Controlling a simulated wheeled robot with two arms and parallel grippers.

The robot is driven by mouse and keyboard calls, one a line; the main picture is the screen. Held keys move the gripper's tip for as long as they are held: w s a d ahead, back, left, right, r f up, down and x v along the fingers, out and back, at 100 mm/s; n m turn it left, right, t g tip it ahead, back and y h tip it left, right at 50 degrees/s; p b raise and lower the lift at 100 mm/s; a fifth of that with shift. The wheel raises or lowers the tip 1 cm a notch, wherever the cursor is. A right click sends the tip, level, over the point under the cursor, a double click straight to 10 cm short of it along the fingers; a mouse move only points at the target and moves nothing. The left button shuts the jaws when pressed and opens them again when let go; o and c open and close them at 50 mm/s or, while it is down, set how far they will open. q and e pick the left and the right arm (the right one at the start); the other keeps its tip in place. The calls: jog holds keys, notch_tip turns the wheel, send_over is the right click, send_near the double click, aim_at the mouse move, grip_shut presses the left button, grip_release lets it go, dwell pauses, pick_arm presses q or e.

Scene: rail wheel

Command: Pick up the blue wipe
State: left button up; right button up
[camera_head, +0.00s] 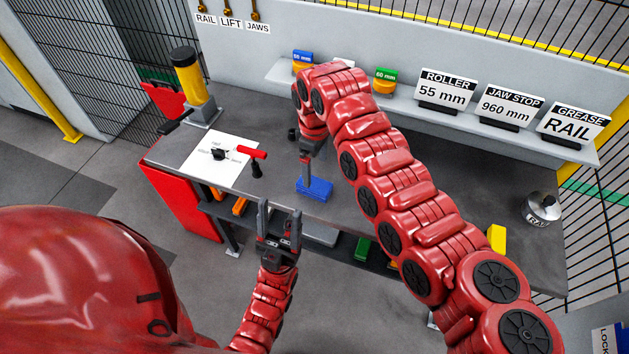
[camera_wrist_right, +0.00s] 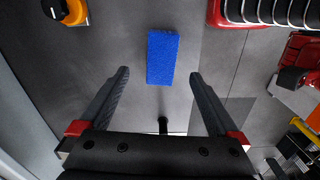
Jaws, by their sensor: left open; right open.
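The blue wipe (camera_head: 317,189) is a flat blue rectangular block lying on the grey workbench near its front edge. It also shows in the right wrist view (camera_wrist_right: 162,57), just beyond the tips of my right gripper and roughly centred between them. My right gripper (camera_head: 306,180) points down over the wipe and hides part of it in the head view. In the wrist view its fingers (camera_wrist_right: 160,76) are apart with nothing between them. My left gripper (camera_head: 279,208) is open and empty in front of the bench edge, left of and nearer than the wipe.
A white sheet (camera_head: 208,165) with a red-handled tool (camera_head: 250,152) lies left of the wipe. A yellow-black cylinder (camera_head: 187,75) stands at back left. A shelf with signs (camera_head: 446,90) runs along the back. A metal canister (camera_head: 540,207) stands at right.

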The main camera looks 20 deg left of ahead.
aim_at(314, 183)
jog(key=shift+s+f+p, duration=0.15)
jog(key=shift+f+p, duration=0.15)
jog(key=shift+f, duration=0.65)
notch_tip(314, 183, down, 5)
jog(key=p, duration=0.3)
jog(key=shift+a, duration=0.1)
jog(key=shift+f, duration=0.35)
jog(key=c, duration=1.4)
